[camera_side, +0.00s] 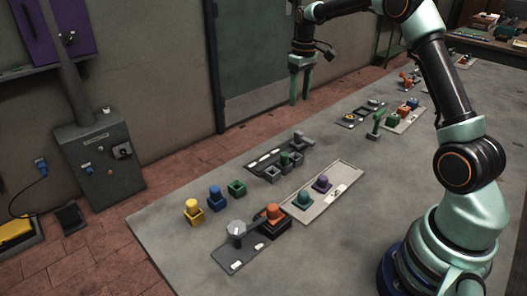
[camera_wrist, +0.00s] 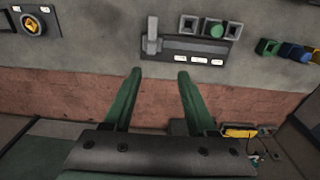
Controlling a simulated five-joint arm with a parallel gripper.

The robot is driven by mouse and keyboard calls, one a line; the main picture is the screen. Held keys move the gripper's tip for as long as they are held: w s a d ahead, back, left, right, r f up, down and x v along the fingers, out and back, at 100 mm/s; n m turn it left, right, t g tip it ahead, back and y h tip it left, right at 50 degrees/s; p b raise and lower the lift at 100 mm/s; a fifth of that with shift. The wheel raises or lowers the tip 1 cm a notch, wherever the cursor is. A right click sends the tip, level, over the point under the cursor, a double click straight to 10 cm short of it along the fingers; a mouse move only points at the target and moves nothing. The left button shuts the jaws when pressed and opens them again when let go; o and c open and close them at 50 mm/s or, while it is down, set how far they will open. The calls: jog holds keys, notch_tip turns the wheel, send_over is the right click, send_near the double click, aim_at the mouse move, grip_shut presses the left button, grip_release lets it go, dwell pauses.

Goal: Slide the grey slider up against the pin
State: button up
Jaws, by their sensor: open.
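A grey upright block, which looks like the grey slider (camera_wrist: 152,36), is at the left end of a dark panel (camera_wrist: 190,44) with a slot and several white labels in the wrist view. In the side view the grey slider (camera_side: 299,138) is at the far right end of the same panel (camera_side: 279,152). I cannot make out a separate pin in either view. My gripper (camera_side: 299,100) hangs with its green fingers downward, in the air and apart from the slider. The wrist view also shows my gripper (camera_wrist: 160,73), open with nothing between its fingers.
Small open grey boxes, one with a green piece (camera_wrist: 217,29), stand beside the panel. Yellow (camera_side: 193,211), blue (camera_side: 216,199) and green (camera_side: 237,188) blocks stand further left in the side view. A pale tray (camera_side: 325,203) holds green and purple pieces. Bare tabletop lies between groups.

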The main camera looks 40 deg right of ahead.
aim_at(299, 132)
jog(key=f, duration=0.5)
jog(key=d+f, duration=0.1)
jog(key=f, duration=0.4)
jog(key=d+f, duration=0.1)
jog(key=f, duration=0.4)
jog(key=shift+w, duration=0.3)
grip_shut()
jog(key=shift+r, duration=0.1)
dwell(0.8)
